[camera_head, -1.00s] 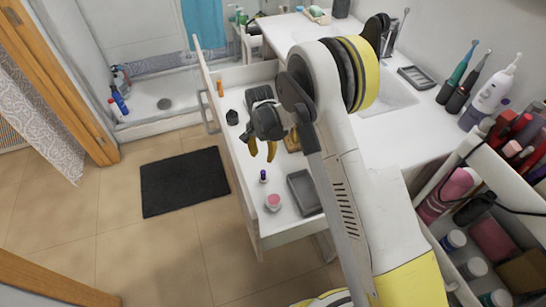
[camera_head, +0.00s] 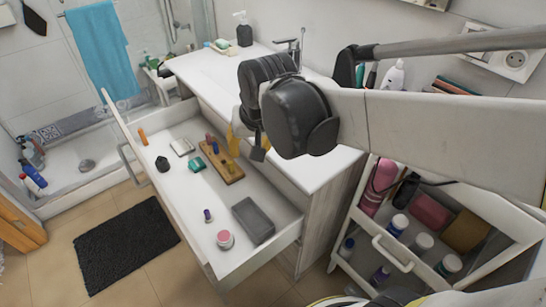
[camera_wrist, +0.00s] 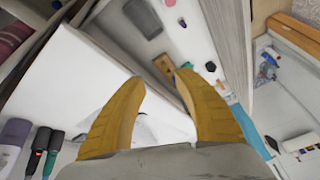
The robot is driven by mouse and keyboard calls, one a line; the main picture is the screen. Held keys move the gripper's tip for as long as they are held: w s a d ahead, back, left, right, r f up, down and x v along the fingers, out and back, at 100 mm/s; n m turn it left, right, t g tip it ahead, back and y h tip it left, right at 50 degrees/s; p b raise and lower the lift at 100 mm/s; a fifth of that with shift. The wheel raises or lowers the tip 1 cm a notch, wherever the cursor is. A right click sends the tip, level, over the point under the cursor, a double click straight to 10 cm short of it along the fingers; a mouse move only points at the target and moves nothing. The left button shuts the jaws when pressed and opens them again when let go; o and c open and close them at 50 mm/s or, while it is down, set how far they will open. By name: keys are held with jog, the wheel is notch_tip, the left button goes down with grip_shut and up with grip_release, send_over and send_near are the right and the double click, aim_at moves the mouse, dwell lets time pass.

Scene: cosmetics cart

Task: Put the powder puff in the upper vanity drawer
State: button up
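The upper vanity drawer (camera_head: 190,212) is pulled out, with small items inside. I cannot tell for sure which thing is the powder puff. A round pink-topped item (camera_head: 225,239) stands near the drawer's front end, beside a grey tray (camera_head: 253,220). My gripper (camera_head: 246,148) is above the drawer's inner side by the countertop edge. In the wrist view the two yellow fingers of my gripper (camera_wrist: 161,78) are apart with nothing between them. The drawer contents show beyond them, including the grey tray (camera_wrist: 141,17). My arm hides part of the countertop.
In the drawer are a wooden holder (camera_head: 222,165), a teal item (camera_head: 196,164), a black item (camera_head: 162,163), a pale square item (camera_head: 182,147) and a purple bottle (camera_head: 207,215). A white cart (camera_head: 392,253) with bottles stands at right. A dark mat (camera_head: 125,243) lies on the floor.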

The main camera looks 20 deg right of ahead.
jog(key=s+d+n+t, duration=0.1)
jog(key=s+d, duration=0.3)
jog(key=s, duration=0.7)
jog(key=shift+s+n+t, duration=0.2)
jog(key=shift+n+t, duration=0.2)
jog(key=shift+t, duration=0.3)
jog(key=shift+d, duration=0.1)
